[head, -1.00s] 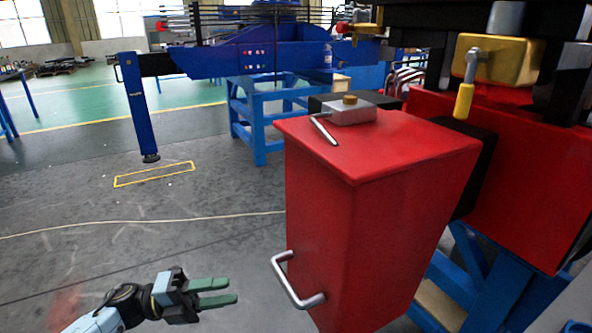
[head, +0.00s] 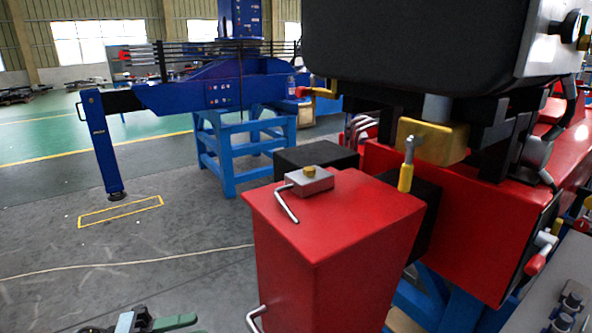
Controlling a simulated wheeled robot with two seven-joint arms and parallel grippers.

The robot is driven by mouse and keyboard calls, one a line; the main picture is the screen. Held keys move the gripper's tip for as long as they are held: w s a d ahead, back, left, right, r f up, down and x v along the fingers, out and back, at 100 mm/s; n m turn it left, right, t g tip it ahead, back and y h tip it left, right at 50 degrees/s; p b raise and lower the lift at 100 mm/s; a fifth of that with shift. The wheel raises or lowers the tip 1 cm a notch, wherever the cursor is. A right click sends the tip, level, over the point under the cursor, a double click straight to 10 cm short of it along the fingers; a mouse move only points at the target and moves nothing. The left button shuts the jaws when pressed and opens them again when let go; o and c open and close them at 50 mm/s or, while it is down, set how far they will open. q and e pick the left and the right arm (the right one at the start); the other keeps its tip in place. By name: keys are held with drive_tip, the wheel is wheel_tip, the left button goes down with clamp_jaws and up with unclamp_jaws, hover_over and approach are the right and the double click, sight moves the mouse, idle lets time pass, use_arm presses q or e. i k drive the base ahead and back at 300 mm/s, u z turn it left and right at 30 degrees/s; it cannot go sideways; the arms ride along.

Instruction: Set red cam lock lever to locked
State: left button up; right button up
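A lever with a red grip (head: 536,264) and a silver body shows at the right side, beside the red crane body. It is small, and I cannot tell whether it is the cam lock lever or how its setting stands. Another small red-handled lever (head: 301,91) with a brass-coloured fitting shows on the far blue crane. My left gripper (head: 178,324) is at the bottom edge, partly cut off, well away from both levers. It holds nothing visible; its fingers showed apart a second ago. My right gripper is not in view.
A red box leg (head: 330,225) stands in front, with a silver clamp and bent lever (head: 287,204) on top. A large black housing (head: 415,45) overhangs the right. The grey floor at left is open.

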sight(548, 242)
drive_tip(key=k, duration=0.95)
